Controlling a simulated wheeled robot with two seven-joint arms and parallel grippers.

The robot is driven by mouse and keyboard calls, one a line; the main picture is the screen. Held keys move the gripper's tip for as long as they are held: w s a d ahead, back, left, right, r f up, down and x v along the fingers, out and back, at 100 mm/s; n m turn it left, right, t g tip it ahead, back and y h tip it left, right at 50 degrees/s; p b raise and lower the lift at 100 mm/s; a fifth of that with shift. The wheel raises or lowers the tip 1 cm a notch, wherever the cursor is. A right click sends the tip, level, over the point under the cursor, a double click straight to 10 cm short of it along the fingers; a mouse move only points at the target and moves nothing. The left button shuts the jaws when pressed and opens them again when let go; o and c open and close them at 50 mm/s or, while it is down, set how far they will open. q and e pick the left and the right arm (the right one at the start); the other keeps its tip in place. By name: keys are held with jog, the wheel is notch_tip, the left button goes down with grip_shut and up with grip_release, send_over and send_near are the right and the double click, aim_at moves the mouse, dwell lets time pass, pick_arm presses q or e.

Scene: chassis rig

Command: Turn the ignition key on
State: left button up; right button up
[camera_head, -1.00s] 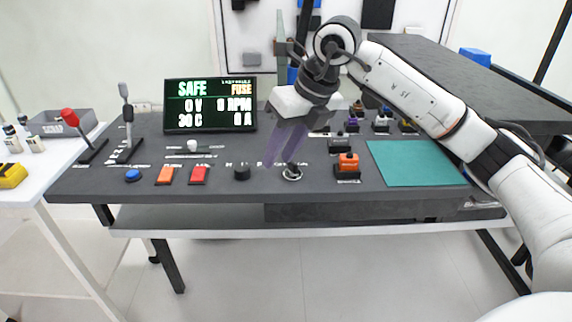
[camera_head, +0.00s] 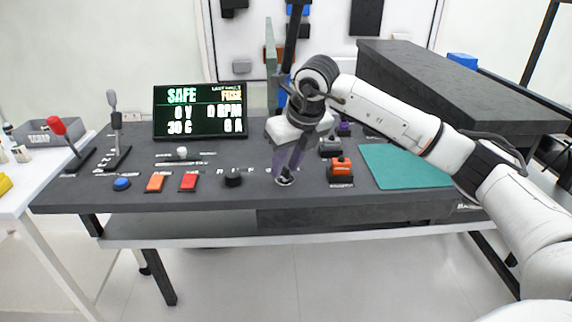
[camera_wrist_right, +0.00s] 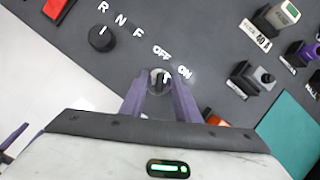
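The ignition key switch (camera_wrist_right: 161,79) is a small round switch with a key, with OFF and ON labels above and right of it in the right wrist view. In the head view the switch (camera_head: 284,180) is on the front of the dark console, partly hidden by my right gripper. My right gripper (camera_head: 287,165) points down at it. Its two purple fingers (camera_wrist_right: 160,88) are apart, one on each side of the key; I cannot tell whether they touch it. A purple piece at the left edge of the wrist view looks like my left gripper (camera_wrist_right: 12,137), mostly out of frame.
A black R-N-F knob (camera_head: 233,178) is left of the key, with red (camera_head: 188,181) and orange (camera_head: 155,182) buttons beyond. An orange-topped switch (camera_head: 341,172) and a teal mat (camera_head: 405,166) are to the right. The screen (camera_head: 200,111) reads SAFE and FUSE.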

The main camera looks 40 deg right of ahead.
jog(key=shift+c, duration=0.4)
grip_shut()
jog(key=shift+m, duration=0.4)
jog(key=m+h, duration=0.1)
jog(key=m, duration=0.1)
jog(key=shift+w+a+m+p, duration=0.1)
jog(key=shift+a+m+p, duration=0.05)
jog(key=shift+m+p, duration=0.2)
jog(key=m+h, duration=0.1)
jog(key=m, duration=0.1)
jog(key=m+g, duration=0.1)
jog(key=m, duration=0.1)
jog(key=shift+r+m+h+p, duration=0.1)
jog(key=shift+m+h+p, duration=0.15)
jog(key=shift+h+p, duration=0.15)
jog(key=shift+w+m+g+h, duration=0.1)
jog(key=shift+m+g+h, duration=0.4)
jog(key=shift+m, duration=1.5)
jog(key=shift+p, duration=0.3)
